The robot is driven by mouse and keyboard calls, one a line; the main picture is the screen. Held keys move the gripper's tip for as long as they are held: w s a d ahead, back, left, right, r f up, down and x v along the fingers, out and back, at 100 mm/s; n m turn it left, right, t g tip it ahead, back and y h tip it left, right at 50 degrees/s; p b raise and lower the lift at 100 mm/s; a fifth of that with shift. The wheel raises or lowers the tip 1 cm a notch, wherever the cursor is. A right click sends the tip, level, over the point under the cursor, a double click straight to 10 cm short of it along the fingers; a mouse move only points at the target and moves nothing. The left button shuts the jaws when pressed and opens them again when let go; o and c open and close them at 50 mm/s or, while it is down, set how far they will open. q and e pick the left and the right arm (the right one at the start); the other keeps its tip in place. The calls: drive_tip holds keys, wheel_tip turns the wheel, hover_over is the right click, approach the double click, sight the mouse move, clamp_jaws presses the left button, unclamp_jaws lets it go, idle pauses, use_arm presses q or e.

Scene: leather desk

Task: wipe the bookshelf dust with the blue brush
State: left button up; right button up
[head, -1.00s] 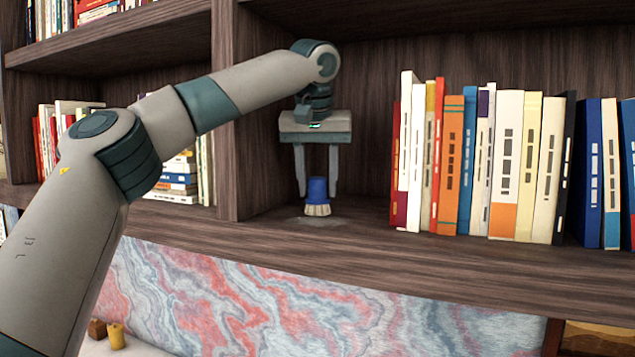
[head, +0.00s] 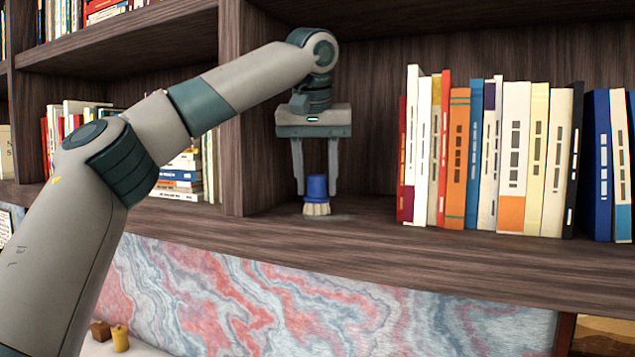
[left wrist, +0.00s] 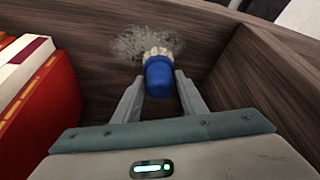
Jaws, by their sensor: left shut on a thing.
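The blue brush (head: 316,188) has a blue handle and pale bristles pointing down at the shelf board. My left gripper (head: 317,192) points down and is shut on the brush's blue handle, one finger on each side. A grey dust patch (head: 342,217) lies on the bookshelf board (head: 400,247), by the bristles and mostly to their right. In the left wrist view the brush (left wrist: 159,78) is between the fingertips, and the dust (left wrist: 135,42) spreads around the bristle end. The bristles seem to touch the board at the dust. My right gripper is not in view.
A row of upright books (head: 500,155) stands right of the gripper, with a gap between. A vertical shelf divider (head: 232,150) is close on the left. Red and white books (left wrist: 45,110) show at left in the left wrist view. A marbled panel (head: 300,305) is below the shelf.

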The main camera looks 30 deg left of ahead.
sight(310, 199)
use_arm(q)
drive_tip(key=shift+s+f+b, duration=0.25)
drive_tip(key=shift+s+b, duration=0.6)
drive_tip(key=shift+s+d+b, duration=0.1)
drive_tip(key=shift+s+b, duration=0.35)
drive_tip(key=shift+s, duration=0.3)
drive_tip(key=shift+s+f+b, duration=0.15)
drive_tip(key=shift+s+b, duration=0.45)
drive_tip(key=shift+s, duration=0.1)
drive_tip(key=shift+s+r, duration=0.2)
drive_tip(key=shift+s, duration=0.75)
drive_tip(key=shift+d+r, duration=0.1)
drive_tip(key=shift+d, duration=0.05)
